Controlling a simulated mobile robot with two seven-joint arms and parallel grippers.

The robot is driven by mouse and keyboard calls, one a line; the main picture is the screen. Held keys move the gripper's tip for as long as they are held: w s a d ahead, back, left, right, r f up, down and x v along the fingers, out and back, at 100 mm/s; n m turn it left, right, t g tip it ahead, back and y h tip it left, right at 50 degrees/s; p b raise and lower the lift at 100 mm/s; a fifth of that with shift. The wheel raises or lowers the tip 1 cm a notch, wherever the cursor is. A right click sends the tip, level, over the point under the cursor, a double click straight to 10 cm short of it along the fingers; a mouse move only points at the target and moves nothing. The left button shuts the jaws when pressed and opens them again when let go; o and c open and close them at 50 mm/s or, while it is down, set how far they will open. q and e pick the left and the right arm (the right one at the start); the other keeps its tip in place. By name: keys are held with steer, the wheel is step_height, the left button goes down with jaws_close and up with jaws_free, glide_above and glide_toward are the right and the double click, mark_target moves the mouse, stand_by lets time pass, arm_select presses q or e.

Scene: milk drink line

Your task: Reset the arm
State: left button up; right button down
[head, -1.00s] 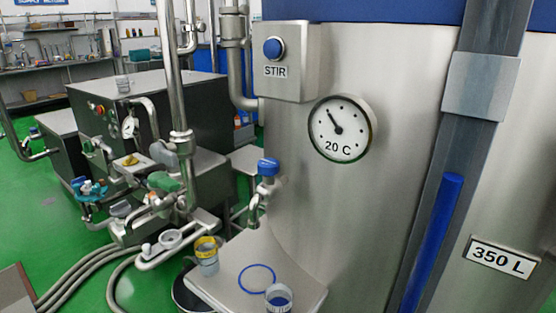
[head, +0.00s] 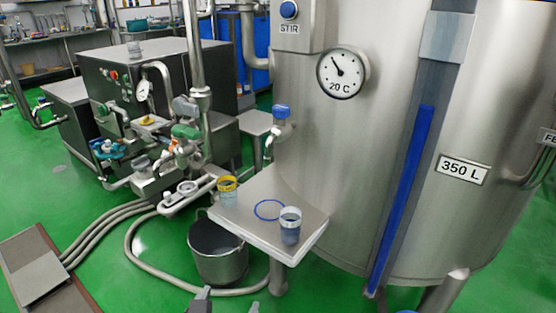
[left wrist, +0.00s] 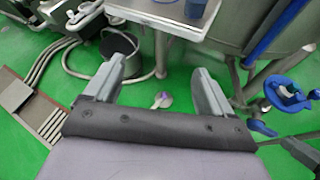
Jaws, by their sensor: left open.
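My left gripper (head: 228,303) shows only by its fingertips at the bottom edge of the head view, in front of the steel bucket.
A steel side table (head: 258,188) holds a yellow-rimmed cup (head: 228,197), a blue ring (head: 268,209) and another cup (head: 290,230). A bucket (head: 218,255) stands below it. The big tank (head: 400,150) fills the right. Hoses (head: 135,245) lie on the floor.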

arm_select(q)
steer(key=s+a+f+n+g, duration=0.2)
steer(key=s+a+f+n, duration=0.3)
steer(key=a+f+n, duration=0.8)
steer(key=s+a+f+n+g, duration=0.2)
steer(key=s+a+f+n, duration=0.45)
steer(key=n, duration=1.25)
steer(key=w+d+r+n+t+p, duration=0.1)
steer(key=d+r+n, duration=0.3)
steer(key=d, duration=0.4)
steer(key=shift+w+r+n+p, duration=0.35)
steer(key=shift+n+p, duration=0.35)
steer(key=shift+p, duration=0.2)
arm_select(e)
steer(key=shift+w+r, duration=0.2)
steer(key=shift+r, duration=1.4)
